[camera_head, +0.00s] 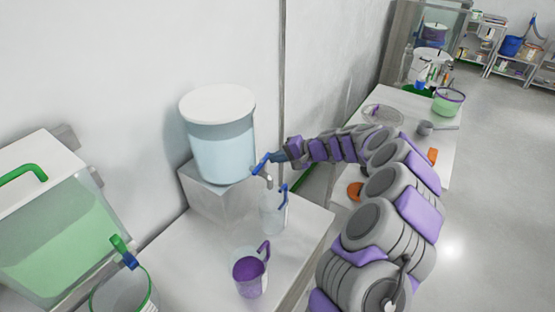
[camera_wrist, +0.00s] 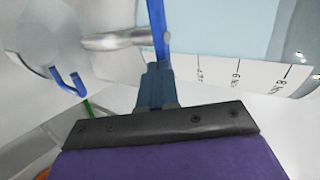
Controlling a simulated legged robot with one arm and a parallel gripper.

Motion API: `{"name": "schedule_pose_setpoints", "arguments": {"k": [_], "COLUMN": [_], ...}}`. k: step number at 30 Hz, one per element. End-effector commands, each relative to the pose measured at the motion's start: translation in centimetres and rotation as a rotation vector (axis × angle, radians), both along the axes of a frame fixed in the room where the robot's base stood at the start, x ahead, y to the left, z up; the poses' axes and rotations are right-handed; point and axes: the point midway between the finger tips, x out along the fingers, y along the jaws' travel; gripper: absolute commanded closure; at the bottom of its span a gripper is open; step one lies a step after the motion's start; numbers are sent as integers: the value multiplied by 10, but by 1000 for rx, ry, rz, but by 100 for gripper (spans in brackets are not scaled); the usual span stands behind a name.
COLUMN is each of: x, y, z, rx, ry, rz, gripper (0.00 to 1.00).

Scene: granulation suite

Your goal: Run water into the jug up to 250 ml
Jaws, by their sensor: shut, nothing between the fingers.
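A pale blue water tank (camera_head: 222,150) with a white lid stands on a grey block, with a scale on its side in the wrist view (camera_wrist: 235,72). Its tap has a blue lever (camera_head: 261,163) and a metal spout (camera_wrist: 115,41). A clear jug with a blue handle (camera_head: 272,215) stands upright under the spout; its blue handle also shows in the wrist view (camera_wrist: 68,82). Any water in it cannot be made out. My gripper (camera_head: 279,157) is shut and empty, its tips at the lever, which rises just beyond them in the wrist view (camera_wrist: 157,35). Contact is unclear.
A purple jug (camera_head: 250,277) stands in front on the same bench (camera_head: 200,250). A green-tinted tank (camera_head: 60,240) and a clear vessel with a green handle (camera_head: 125,292) are at the left. Another bench (camera_head: 445,150) with vessels lies at the right.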

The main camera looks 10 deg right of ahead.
Motion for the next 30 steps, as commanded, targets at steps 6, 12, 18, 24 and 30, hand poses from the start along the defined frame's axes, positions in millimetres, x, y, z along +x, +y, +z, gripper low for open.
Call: {"name": "schedule_pose_setpoints", "arguments": {"k": [6, 12, 18, 24, 30], "x": [8, 11, 13, 15, 17], "y": [0, 1, 4, 4, 4], "z": [-4, -3, 0, 0, 0], "rx": [-7, -5, -1, -1, 0], "ry": [-1, 1, -1, 0, 0], "rz": [118, 213, 254, 252, 250], "gripper": [100, 100, 100, 100, 100]}}
